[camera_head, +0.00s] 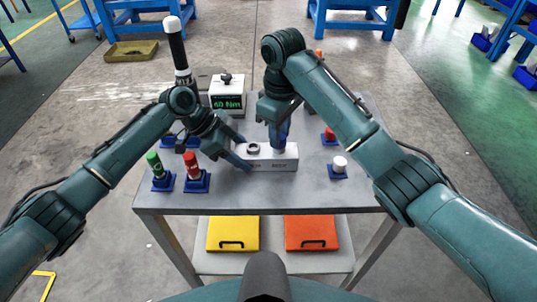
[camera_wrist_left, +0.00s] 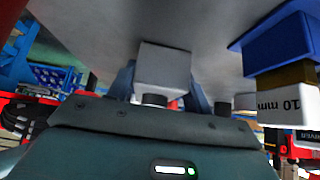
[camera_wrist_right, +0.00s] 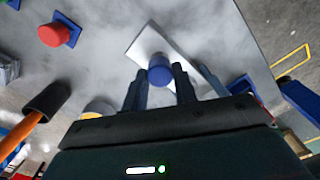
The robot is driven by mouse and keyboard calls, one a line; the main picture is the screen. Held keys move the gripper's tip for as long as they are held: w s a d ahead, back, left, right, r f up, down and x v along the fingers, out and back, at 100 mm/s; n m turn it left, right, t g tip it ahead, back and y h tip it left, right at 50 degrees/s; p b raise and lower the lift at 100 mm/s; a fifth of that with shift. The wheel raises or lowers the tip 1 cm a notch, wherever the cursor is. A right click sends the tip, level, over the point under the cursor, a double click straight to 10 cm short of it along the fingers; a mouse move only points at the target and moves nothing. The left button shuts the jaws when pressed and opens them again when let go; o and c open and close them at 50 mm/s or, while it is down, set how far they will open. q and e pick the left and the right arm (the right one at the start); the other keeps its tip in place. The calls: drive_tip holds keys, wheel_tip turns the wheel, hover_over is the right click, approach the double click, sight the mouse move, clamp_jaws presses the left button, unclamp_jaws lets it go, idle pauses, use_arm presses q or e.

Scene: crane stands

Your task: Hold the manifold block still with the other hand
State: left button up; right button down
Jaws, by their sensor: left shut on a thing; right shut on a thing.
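The manifold block (camera_head: 284,164), a pale grey bar with dark lettering, lies on the table. A dark round port (camera_head: 253,148) shows on its top. My left gripper (camera_head: 241,158) is shut on the block's left end; the left wrist view shows the block (camera_wrist_left: 163,66) between its fingers. My right gripper (camera_head: 280,138) points down over the block's right part. In the right wrist view it is shut on a blue cylinder (camera_wrist_right: 160,72) just above or on the block (camera_wrist_right: 150,42). Its lower end and any contact with the block are hidden.
A display box (camera_head: 227,98) reads 60 Nm behind the block, beside an upright black-handled tool (camera_head: 178,48). Green (camera_head: 155,164) and red (camera_head: 192,165) pieces stand in blue holders at left; a white piece (camera_head: 339,163) and a red one (camera_head: 330,133) stand at right.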

drive_tip(key=shift+r, duration=0.1)
drive_tip(key=n, duration=0.4)
drive_tip(key=shift+r, duration=1.95)
use_arm(q)
drive_tip(key=o, duration=1.2)
